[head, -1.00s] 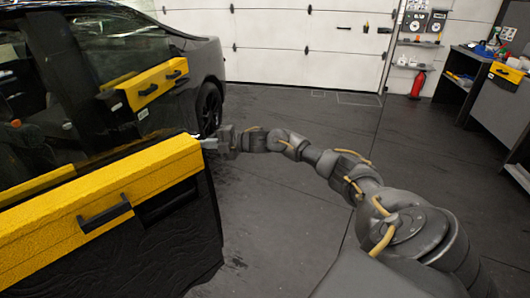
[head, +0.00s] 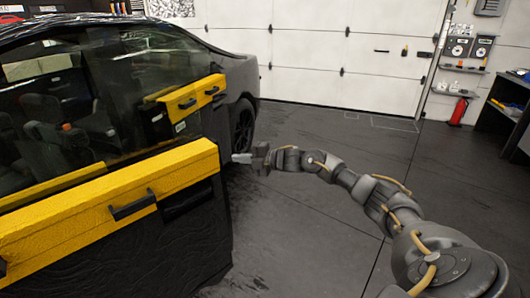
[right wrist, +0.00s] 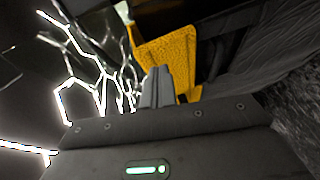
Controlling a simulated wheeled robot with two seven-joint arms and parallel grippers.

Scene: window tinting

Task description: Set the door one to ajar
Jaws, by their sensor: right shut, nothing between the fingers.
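A car door with a yellow band (head: 110,210), a black handle (head: 132,205) and a dark lower panel stands at the front left in the head view. It stands out from the car body, partly open, its free edge toward the right. I cannot tell for sure if it is door one. My right gripper (head: 240,158) is shut and empty beside the upper corner of that edge, seemingly just apart from it. In the right wrist view, the shut fingers (right wrist: 157,88) point toward the yellow end of the door (right wrist: 172,60). My left gripper is out of view.
Behind is the dark car (head: 215,65) with another yellow-banded door panel (head: 190,97). A red extinguisher (head: 459,110) and shelves (head: 462,70) are by the back wall, with a dark workbench (head: 505,105) at the right. The floor between is clear.

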